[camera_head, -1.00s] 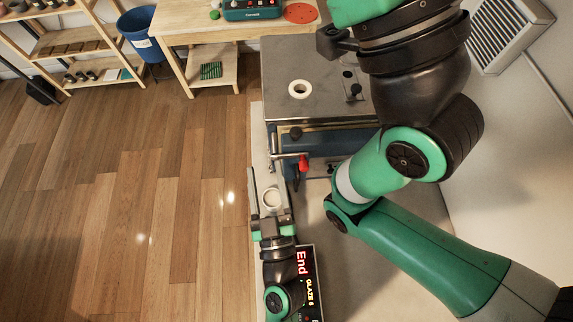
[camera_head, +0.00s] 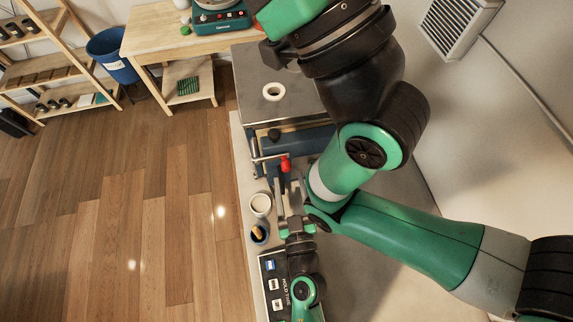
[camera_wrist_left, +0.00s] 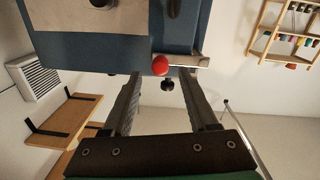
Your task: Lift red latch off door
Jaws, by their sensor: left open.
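The red latch knob (camera_head: 286,163) sits at the front of the blue kiln door (camera_head: 308,142), near a metal bar at its left end. In the left wrist view the red knob (camera_wrist_left: 160,65) shows against the blue door (camera_wrist_left: 95,58), between my fingertips as seen from there. My left gripper (camera_head: 290,188) is open and empty, its fingers pointing at the latch from the near side. The left wrist view shows its two fingers (camera_wrist_left: 160,76) spread apart. I see no contact with the knob.
A control box (camera_head: 273,275) lies beside my left arm. A wooden table (camera_head: 170,33) stands behind.

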